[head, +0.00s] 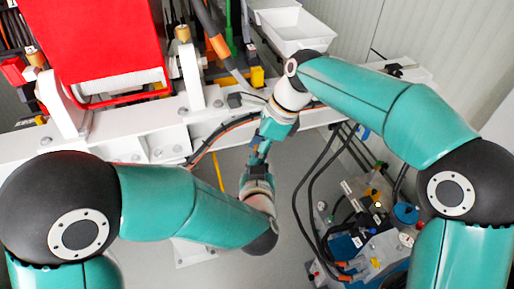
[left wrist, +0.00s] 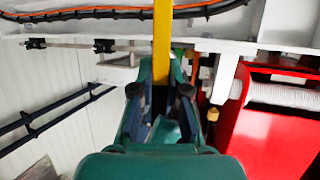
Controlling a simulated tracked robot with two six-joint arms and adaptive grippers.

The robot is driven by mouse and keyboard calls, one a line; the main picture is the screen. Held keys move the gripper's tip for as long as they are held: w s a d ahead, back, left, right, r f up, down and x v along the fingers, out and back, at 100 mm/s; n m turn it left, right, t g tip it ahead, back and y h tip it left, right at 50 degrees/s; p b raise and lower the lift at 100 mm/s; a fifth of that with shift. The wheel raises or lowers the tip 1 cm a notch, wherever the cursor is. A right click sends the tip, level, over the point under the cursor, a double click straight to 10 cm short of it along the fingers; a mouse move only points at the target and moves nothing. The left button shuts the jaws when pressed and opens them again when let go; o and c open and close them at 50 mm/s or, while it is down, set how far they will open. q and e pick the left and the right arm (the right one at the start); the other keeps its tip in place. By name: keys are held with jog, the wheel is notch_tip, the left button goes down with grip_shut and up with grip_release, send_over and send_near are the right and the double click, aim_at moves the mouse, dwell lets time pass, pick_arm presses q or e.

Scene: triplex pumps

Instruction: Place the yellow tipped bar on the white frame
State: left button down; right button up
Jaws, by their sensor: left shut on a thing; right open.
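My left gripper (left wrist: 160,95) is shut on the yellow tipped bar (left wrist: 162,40). In the left wrist view, the bar's yellow part rises from between the fingers to the top edge; its lower part is hidden by the gripper. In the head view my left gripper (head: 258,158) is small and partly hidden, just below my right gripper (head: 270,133). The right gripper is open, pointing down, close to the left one. The white frame (head: 135,150) runs across the left and middle of the head view. Its white beam also shows in the left wrist view (left wrist: 250,48), right of the bar.
A red panel (head: 95,40) stands on the frame at upper left. A white tray (head: 295,30) is at the top. Black hoses (head: 312,180) hang beside pump equipment (head: 370,235) at lower right. A thin yellow strip (head: 218,172) shows below the frame. Grey floor is partly clear.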

grip_shut()
pick_arm(q)
jog(key=c, duration=1.1)
grip_release()
jog(key=shift+s, duration=0.1)
